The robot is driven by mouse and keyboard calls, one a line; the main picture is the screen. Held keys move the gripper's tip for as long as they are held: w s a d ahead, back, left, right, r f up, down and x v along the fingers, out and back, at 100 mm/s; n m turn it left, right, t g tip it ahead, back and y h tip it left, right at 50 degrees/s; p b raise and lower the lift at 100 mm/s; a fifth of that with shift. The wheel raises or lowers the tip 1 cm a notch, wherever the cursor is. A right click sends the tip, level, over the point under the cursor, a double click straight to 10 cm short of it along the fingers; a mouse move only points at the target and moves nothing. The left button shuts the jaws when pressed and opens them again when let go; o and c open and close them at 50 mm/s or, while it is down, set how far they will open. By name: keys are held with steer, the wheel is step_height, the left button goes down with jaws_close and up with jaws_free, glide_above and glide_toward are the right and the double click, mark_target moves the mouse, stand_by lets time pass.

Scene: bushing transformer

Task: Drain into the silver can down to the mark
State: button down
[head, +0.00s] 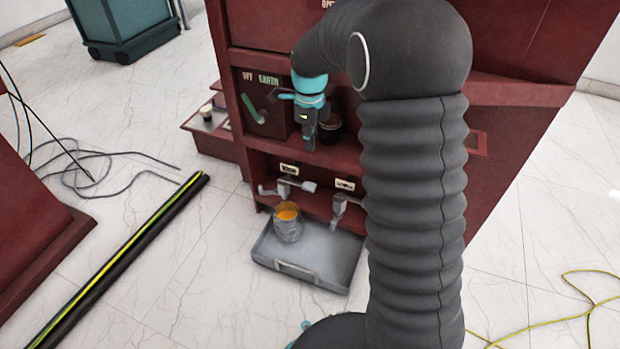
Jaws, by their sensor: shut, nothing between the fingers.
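The silver can (288,231) stands upright in a grey tray (330,262) at the foot of the red transformer. Orange liquid shows inside it; I cannot make out a mark or a falling stream. A left drain tap (287,186) sits just above the can, with a pale handle reaching right. A second tap (341,206) is to its right, partly beside my arm. Each has a small label above, too small to read. My gripper (308,143) points down, shut and empty, in front of the shelf above the taps, apart from the can.
A dark jar (331,129) stands on the shelf just right of my gripper. A green lever (250,108) is on the panel to the left. A small cup (206,111) stands on the left step. A striped black pole (115,262) and cables (85,160) lie on the floor.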

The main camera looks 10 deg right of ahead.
mark_target(309, 185)
step_height(309, 185, down, 14)
steer(key=shift+b, duration=1.05)
